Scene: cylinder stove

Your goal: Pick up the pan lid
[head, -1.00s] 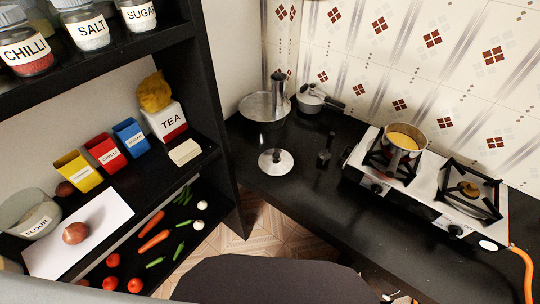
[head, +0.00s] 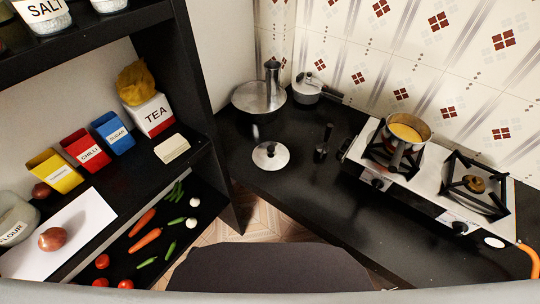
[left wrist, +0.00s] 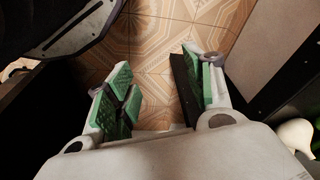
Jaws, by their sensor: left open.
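The pan lid (head: 271,155) is a round silver disc with a dark knob. It lies flat on the black counter (head: 290,189), left of the stove, in the head view. My left gripper (left wrist: 158,88) shows in the left wrist view, with its green-padded fingers apart and nothing between them. Patterned floor tiles are behind the fingers, and the lid is not in that view. Neither gripper shows in the head view.
A pan with yellow contents (head: 405,132) stands on the stove (head: 435,178). A large steel vessel (head: 258,97) and a small lidded pot (head: 307,88) stand behind the lid. A dark upright object (head: 323,143) is right of it. A black shelf (head: 186,160) borders the left.

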